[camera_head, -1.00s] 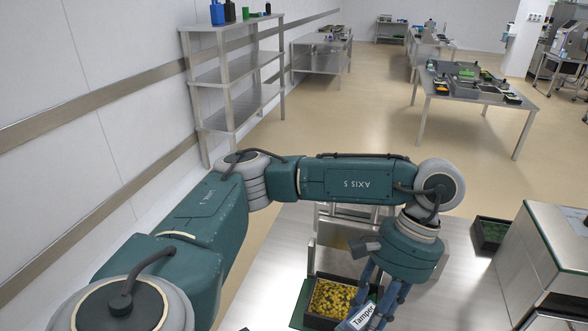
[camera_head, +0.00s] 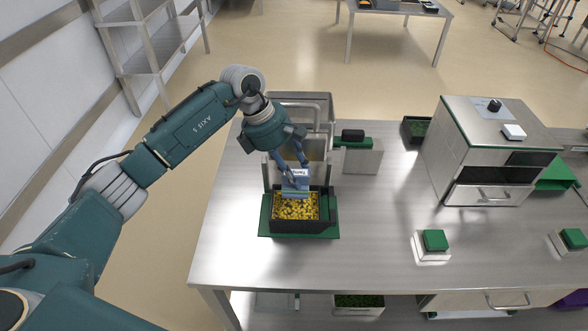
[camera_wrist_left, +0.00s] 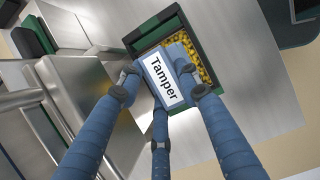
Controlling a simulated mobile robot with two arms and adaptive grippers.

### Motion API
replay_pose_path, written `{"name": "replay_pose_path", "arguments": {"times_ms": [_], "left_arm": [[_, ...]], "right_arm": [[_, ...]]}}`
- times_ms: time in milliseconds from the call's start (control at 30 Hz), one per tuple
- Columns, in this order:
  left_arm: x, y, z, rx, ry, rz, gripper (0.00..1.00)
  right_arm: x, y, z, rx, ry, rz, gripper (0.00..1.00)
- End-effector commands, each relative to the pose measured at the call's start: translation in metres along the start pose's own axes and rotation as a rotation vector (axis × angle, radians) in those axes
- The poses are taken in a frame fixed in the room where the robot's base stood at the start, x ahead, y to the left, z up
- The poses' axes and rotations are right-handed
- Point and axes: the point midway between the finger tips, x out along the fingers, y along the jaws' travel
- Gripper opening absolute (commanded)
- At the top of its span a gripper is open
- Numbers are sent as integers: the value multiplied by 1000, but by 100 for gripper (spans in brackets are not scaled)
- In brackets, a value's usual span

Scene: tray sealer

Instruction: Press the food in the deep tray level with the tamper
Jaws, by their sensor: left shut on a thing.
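The deep tray (camera_head: 301,227) is black, filled with yellow food (camera_head: 296,208), and sits on a green mat (camera_head: 264,226) near the table's left end. The blue tamper (camera_head: 296,190) has a white label reading "Tamper". My left gripper (camera_head: 291,174) is shut on it and holds it over the back part of the tray. In the left wrist view the tamper (camera_wrist_left: 182,55) is between my fingers and covers part of the food (camera_wrist_left: 200,66). Whether its underside touches the food I cannot tell. My right gripper is not in view.
A metal frame (camera_head: 300,100) stands right behind the tray. A grey block with a black and green top (camera_head: 360,155) is to its right. A steel machine (camera_head: 490,150) stands farther right, with a green button box (camera_head: 434,242) before it.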

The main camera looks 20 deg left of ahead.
Motion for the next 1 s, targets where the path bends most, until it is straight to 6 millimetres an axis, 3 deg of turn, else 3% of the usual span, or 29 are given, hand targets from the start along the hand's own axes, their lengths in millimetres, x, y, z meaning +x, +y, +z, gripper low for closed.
{"name": "replay_pose_path", "arguments": {"times_ms": [633,1000], "left_arm": [[41,0,-17,-6,-1,0,0],[66,1,-27,-4,-1,2,0]], "right_arm": [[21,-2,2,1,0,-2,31],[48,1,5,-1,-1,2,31]]}}
